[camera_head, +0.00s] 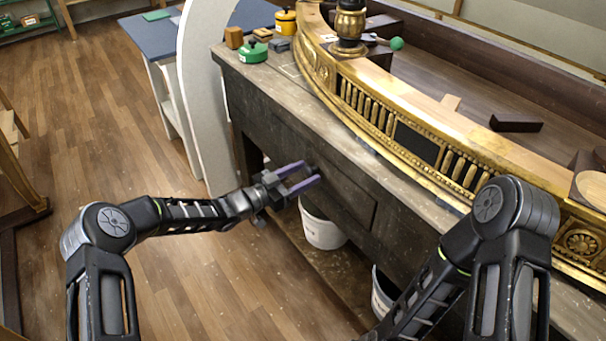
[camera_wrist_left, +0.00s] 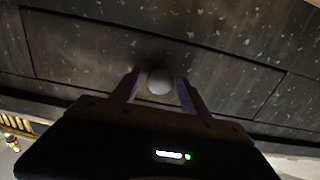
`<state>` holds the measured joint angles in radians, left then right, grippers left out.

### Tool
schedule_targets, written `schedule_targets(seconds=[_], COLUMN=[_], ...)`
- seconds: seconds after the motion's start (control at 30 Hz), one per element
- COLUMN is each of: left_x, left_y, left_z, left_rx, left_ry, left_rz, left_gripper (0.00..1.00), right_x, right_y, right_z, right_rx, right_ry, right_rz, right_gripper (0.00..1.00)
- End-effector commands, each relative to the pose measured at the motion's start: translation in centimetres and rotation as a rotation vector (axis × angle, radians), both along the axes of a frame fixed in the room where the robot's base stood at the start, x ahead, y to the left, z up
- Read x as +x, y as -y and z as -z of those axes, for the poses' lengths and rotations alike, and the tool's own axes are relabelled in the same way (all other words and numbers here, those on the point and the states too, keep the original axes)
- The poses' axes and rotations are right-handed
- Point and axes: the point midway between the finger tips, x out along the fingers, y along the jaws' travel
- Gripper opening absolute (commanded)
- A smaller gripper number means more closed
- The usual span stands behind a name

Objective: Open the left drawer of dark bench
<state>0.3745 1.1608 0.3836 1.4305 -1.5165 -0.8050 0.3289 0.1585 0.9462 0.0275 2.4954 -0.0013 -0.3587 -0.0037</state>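The dark bench (camera_head: 252,112) stands in the middle of the head view, its front facing me. Its left drawer (camera_head: 345,188) is a long dark panel that looks flush with the front. In the left wrist view the drawer front (camera_wrist_left: 90,60) carries a round pale knob (camera_wrist_left: 160,82). My left gripper (camera_head: 304,178) is open at the drawer front, and its two purple fingers (camera_wrist_left: 157,92) stand on either side of the knob. I cannot tell whether they touch it. My right arm shows at the lower right of the head view, but its gripper is hidden or out of frame.
A curved gilt console piece (camera_head: 420,120) lies on the bench top. A green tin (camera_head: 253,51) and a yellow tin (camera_head: 286,21) stand at its far left end. A white bucket (camera_head: 322,230) stands below the drawer on a low shelf.

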Motion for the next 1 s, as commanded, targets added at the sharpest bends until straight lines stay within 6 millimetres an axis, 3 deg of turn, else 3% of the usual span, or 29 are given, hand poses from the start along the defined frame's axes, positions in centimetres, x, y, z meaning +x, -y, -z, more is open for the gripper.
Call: schedule_targets(seconds=[0.6,1.0], left_x=[-0.04,-0.05], left_y=[-0.01,0.01], left_z=[0.0,0.01], left_rx=[0.0,0.0], left_ry=[0.0,0.0], left_rz=[0.001,0.001], left_gripper=[0.01,0.0], right_x=[0.0,0.0], right_y=[0.0,0.0], right_z=[0.0,0.0], right_rx=[0.0,0.0], right_ry=[0.0,0.0], right_rz=[0.0,0.0], right_gripper=[0.36,0.36])
